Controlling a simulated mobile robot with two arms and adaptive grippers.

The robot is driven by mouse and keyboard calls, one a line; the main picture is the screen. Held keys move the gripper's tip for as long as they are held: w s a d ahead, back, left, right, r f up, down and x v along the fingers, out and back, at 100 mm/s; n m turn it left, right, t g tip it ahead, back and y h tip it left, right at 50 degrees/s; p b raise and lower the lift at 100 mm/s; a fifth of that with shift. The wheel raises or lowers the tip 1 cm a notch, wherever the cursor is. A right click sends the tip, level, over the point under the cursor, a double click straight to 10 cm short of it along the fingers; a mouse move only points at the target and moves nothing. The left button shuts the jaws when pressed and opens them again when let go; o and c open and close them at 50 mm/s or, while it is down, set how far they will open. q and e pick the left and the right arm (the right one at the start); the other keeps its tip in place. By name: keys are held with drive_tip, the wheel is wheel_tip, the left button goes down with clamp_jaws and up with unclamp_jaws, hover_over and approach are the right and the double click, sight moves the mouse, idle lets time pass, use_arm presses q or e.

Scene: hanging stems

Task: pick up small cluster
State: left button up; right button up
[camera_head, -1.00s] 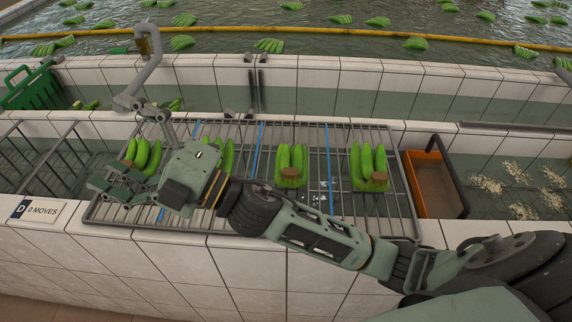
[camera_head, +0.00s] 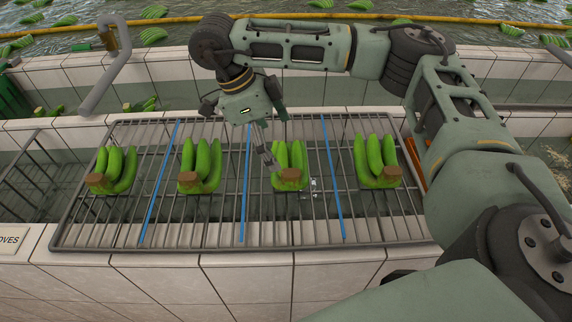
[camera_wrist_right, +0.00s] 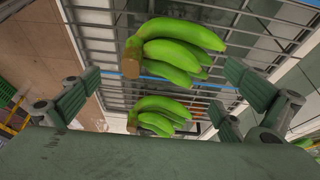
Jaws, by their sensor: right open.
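Four green banana clusters lie on a wire rack (camera_head: 215,235), one in each lane between blue strips. From left they are the first cluster (camera_head: 122,165), the second cluster (camera_head: 203,160), the third cluster (camera_head: 284,160) and the fourth cluster (camera_head: 373,155). The third looks narrowest, so it may be the small one. My left gripper is out of view.
A tiled wall (camera_head: 160,275) edges the rack in front. An orange container (camera_head: 418,150) is mostly hidden behind my right arm. Water with floating green clusters lies behind.

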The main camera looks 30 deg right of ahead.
sight(291, 165)
drive_tip(key=shift+d, duration=0.55)
drive_tip(key=shift+x, duration=0.9)
drive_tip(key=shift+s+f+p, duration=0.25)
drive_tip(key=shift+s+p, duration=0.05)
drive_tip(key=shift+p, duration=0.15)
drive_tip(key=p+x, duration=0.2)
drive_tip(key=x, duration=0.1)
drive_tip(key=shift+s+f, duration=0.2)
drive_tip(key=shift+f, duration=0.1)
drive_tip(key=shift+s+d+f, duration=0.1)
drive_tip(key=shift+d+f, duration=0.05)
drive_tip(key=shift+f, duration=0.4)
drive_tip(key=shift+s+f, duration=0.1)
drive_tip(key=c, duration=1.3)
drive_tip(key=shift+o, duration=0.2)
